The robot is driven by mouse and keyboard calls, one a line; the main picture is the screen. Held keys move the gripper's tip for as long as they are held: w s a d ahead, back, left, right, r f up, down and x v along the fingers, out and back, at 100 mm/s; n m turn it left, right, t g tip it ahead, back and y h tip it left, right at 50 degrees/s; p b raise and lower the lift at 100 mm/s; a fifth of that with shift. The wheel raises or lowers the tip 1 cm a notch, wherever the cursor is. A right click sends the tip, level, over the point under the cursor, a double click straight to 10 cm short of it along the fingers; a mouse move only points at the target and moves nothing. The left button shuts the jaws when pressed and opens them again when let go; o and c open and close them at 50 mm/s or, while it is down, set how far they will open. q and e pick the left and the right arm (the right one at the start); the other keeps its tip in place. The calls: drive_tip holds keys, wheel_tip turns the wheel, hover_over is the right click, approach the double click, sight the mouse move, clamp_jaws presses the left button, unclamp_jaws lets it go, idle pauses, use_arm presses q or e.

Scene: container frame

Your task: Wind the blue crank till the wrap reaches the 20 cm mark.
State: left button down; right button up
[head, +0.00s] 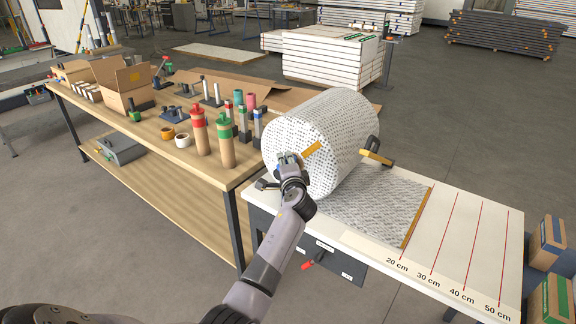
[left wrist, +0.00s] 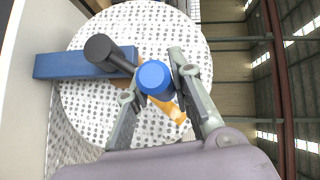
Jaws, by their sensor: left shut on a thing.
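The wrap roll (head: 335,135) is a large white cylinder with grey dots, lying across the left end of the white bench. Its dotted sheet (head: 375,205) lies flat to the right, ending in a wooden strip (head: 418,218). My left gripper (head: 289,163) is at the roll's near end face. In the left wrist view, its fingers close on the round blue crank handle (left wrist: 154,77); the blue crank arm (left wrist: 85,62) shows behind. My right gripper is not visible.
Further red lines, including the 50 cm line (head: 502,262), cross the clear bench top to the right. Boxes (head: 555,250) stand at the right edge.

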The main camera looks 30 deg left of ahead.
use_arm(q)
drive_tip(key=shift+w+a+r, duration=0.1)
drive_tip(key=shift+r, duration=0.2)
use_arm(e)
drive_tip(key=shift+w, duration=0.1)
use_arm(q)
drive_tip(key=c, duration=1.6)
unclamp_jaws()
drive_tip(key=shift+c, duration=0.2)
drive_tip(key=shift+o, duration=1.1)
drive_tip(key=shift+f, duration=0.15)
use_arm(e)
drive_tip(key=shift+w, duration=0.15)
use_arm(q)
drive_tip(key=shift+f, duration=0.1)
drive_tip(key=v, duration=1.2)
